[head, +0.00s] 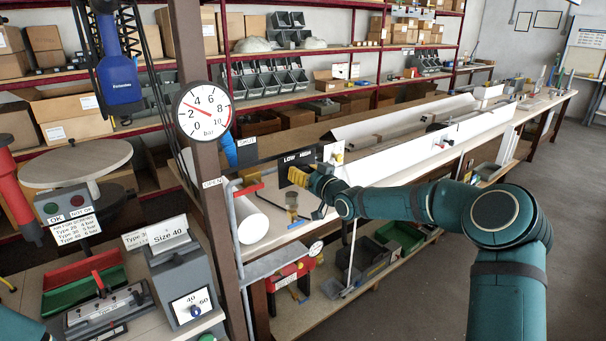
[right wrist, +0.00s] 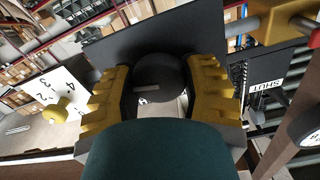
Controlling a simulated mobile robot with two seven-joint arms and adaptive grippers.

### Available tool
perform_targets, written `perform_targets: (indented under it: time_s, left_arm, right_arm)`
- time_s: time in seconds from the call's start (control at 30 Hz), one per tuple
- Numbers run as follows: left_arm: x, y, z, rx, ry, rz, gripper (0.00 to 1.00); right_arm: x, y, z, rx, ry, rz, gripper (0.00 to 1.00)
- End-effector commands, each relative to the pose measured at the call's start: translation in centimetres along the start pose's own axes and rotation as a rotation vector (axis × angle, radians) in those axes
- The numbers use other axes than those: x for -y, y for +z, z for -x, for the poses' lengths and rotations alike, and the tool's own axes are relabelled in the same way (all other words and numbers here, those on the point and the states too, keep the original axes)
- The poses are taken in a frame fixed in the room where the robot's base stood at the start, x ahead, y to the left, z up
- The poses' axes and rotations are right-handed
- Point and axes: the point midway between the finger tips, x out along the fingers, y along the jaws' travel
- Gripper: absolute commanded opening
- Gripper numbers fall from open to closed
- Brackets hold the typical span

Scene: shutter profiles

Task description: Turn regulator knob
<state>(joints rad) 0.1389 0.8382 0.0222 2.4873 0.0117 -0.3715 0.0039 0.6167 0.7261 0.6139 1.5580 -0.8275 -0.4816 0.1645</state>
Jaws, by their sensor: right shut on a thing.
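The regulator knob is a dark round knob (right wrist: 160,78) with a pale mark on its face, in front of a black panel (right wrist: 125,40). In the right wrist view the yellow fingers of my right gripper (right wrist: 162,95) sit on both sides of it and are shut on it. In the head view my right gripper (head: 312,183) is at the panel marked LOW and HIGH (head: 285,160) and largely covers the knob. The round pressure gauge (head: 204,112), marked in bar, has its red needle between 2 and 4. My left gripper is out of view.
A yellow valve body (right wrist: 275,18) with a red-tipped bar is close to the right gripper, near a SHUT label (right wrist: 266,87). A brown post (head: 212,200) stands left of the panel. A white roll (head: 250,220) lies on the bench below.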

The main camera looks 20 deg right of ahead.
Motion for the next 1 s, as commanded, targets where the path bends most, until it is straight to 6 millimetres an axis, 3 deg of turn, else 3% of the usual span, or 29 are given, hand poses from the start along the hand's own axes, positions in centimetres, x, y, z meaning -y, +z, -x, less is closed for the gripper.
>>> perform_targets:
  time_s: [0.47, 1.0]
  left_arm:
    - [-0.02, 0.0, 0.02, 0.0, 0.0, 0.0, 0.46]
    - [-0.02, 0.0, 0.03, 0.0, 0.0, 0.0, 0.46]
  right_arm:
    - [-0.16, 0.09, 0.02, 0.001, 0.001, -0.283, 0.1]
    - [-0.16, 0.1, 0.01, 0.002, 0.0, -0.329, 0.1]
